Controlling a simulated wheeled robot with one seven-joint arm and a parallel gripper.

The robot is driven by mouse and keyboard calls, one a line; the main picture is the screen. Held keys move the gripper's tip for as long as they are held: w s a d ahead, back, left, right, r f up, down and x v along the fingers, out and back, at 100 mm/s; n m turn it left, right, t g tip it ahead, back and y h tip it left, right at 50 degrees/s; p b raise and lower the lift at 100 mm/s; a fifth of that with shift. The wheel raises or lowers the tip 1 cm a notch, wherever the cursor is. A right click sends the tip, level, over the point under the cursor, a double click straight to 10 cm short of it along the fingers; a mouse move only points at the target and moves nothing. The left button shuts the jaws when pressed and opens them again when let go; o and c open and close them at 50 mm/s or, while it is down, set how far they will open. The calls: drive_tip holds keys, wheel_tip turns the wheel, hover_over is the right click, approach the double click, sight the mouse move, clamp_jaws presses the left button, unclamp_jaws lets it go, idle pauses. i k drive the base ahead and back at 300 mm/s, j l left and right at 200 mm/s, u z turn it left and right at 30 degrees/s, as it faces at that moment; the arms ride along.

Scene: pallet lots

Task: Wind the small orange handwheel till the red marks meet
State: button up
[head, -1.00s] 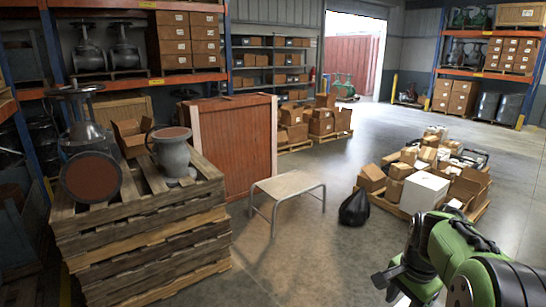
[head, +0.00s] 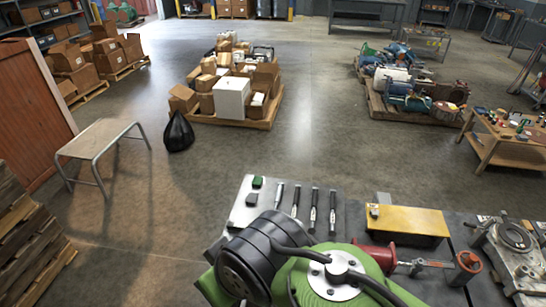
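I cannot make out a small orange handwheel with red marks for certain. A red-orange fitting (head: 377,255) with a grey rod lies at the bottom right on the grey bench (head: 352,217), partly behind my green and black arm. A short orange round part (head: 467,262) stands at the rod's right end; it is too small to tell whether it is a wheel, and no marks can be read. My arm fills the bottom middle, over the bench. My gripper is not in view.
Tools (head: 313,210) and a yellow plate (head: 408,221) lie on the bench. A grey machine (head: 515,240) stands at right. Ahead are a box pallet (head: 265,123), a black bag (head: 178,133), a small table (head: 97,137) and a pump pallet (head: 385,110). The middle floor is clear.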

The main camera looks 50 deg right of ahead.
sight(472, 258)
drive_tip(key=z, duration=3.65)
drive_tip(key=l+u, duration=0.15)
drive_tip(key=l, duration=0.2)
drive_tip(key=i+l+u, duration=0.1)
drive_tip(key=l+u, duration=0.25)
drive_tip(key=l, duration=0.25)
drive_tip(key=l+u, duration=0.35)
drive_tip(key=l, duration=0.3)
drive_tip(key=i+l+u, duration=0.1)
drive_tip(key=i+u, duration=0.15)
drive_tip(key=i, duration=0.15)
drive_tip(key=i+l+u, duration=0.25)
drive_tip(key=i+j, duration=0.1)
